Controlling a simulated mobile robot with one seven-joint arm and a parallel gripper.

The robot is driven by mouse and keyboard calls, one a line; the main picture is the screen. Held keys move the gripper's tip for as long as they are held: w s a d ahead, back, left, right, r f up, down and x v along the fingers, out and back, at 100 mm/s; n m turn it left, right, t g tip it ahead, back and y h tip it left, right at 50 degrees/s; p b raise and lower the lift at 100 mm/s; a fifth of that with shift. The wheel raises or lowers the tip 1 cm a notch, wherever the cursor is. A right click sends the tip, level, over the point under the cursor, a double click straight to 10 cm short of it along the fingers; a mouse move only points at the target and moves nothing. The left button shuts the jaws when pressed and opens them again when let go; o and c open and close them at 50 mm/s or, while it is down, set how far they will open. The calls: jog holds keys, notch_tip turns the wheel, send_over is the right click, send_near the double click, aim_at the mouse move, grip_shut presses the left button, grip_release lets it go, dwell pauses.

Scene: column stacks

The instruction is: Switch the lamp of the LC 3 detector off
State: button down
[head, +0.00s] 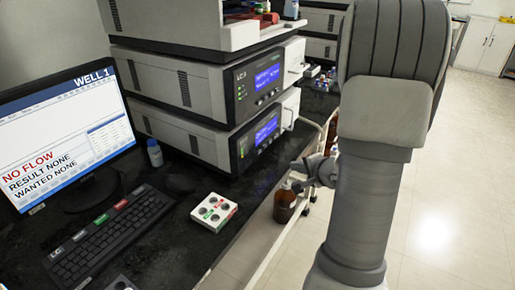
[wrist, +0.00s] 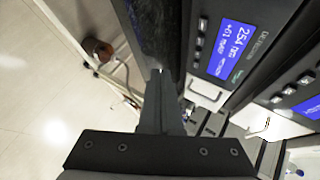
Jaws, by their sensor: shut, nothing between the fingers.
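The LC 3 detector is the lower grey module of the near stack, with a dark front panel and a lit blue display (head: 266,130). In the wrist view its display (wrist: 233,49) reads about 254 nm, with small buttons (wrist: 198,45) beside it. I cannot read which button is the lamp's or whether a lamp light is lit. My gripper (wrist: 157,74) is shut and empty, its fingertips apart from the panel, beyond the button side. In the head view my wrist (head: 322,169) shows low, right of the stack; the fingers are hard to make out there.
A brown bottle (head: 284,206) stands low beside the bench, near my wrist. A monitor (head: 62,130), keyboard (head: 108,232) and white button box (head: 213,212) are on the black bench. Another module with a blue display (head: 267,77) sits above the detector. The floor at right is clear.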

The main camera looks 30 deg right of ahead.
dwell(0.3)
jog(key=b, duration=0.3)
send_near(260, 154)
jog(key=w+d+f, duration=0.1)
jog(key=w+f, duration=0.1)
jog(key=shift+w+d+f, duration=0.1)
jog(key=shift+d+f, duration=0.25)
jog(key=shift+d, duration=0.05)
jog(key=shift+w+a, duration=0.25)
jog(key=shift+w, duration=0.2)
dwell(1.2)
jog(key=shift+w+a+p, duration=0.25)
jog(key=shift+w+p, duration=0.05)
jog(key=shift+w, duration=0.05)
jog(key=shift+w+a, duration=0.2)
jog(key=shift+w, duration=0.2)
dwell(0.6)
dwell(0.4)
jog(key=shift+s+d+p, duration=0.4)
jog(key=shift+s+p, duration=0.35)
